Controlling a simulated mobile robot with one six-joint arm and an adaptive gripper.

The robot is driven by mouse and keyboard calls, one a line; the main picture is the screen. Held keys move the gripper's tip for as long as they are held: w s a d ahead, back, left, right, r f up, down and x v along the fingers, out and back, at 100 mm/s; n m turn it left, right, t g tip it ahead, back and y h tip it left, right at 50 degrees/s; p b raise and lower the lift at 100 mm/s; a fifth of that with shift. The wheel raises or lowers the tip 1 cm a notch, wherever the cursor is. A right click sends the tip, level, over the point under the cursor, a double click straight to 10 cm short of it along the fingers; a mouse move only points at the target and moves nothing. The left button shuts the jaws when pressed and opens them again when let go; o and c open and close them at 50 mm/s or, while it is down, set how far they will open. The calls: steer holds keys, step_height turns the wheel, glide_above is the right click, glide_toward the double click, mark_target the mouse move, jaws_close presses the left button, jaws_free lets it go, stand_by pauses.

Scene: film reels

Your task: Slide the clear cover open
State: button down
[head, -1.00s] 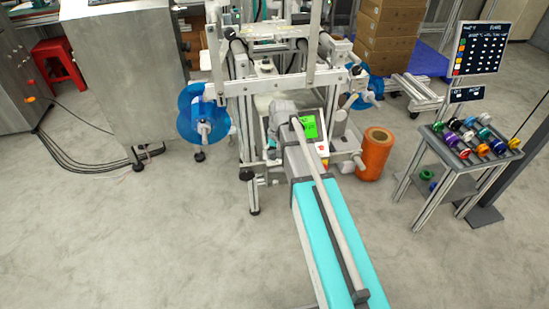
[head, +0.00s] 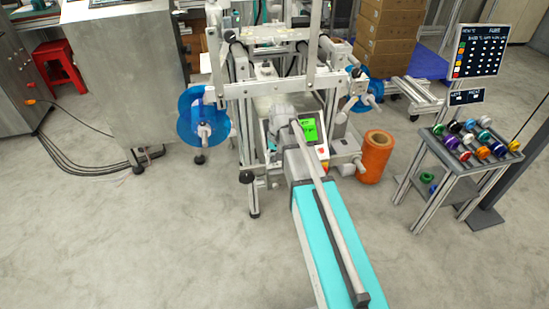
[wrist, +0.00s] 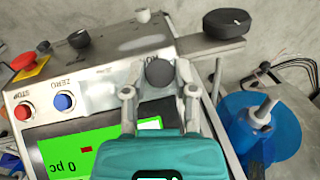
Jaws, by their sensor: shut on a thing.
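My gripper (wrist: 160,88) has its two fingers on either side of a round dark grey knob (wrist: 158,72) in the wrist view and is shut on it. I cannot tell for sure whether this plate is the clear cover. In the head view the machine (head: 275,85) stands at the centre, and my arm reaches to its front, hiding the fingertips and the knob.
A green screen (wrist: 68,155) and red and blue buttons (wrist: 64,102) are close to my gripper. A blue reel (wrist: 262,130) is at the right; an orange roll (head: 376,157) stands beside the machine. A spool cart (head: 465,160) is further right. The front floor is clear.

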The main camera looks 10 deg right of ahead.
steer(key=shift+w+r+p, duration=1.6)
steer(key=shift+w+r, duration=0.05)
steer(key=shift+r, duration=0.05)
steer(key=shift+c, duration=2)
jaws_free()
steer(key=shift+s+f, duration=0.15)
steer(key=shift+f, duration=0.05)
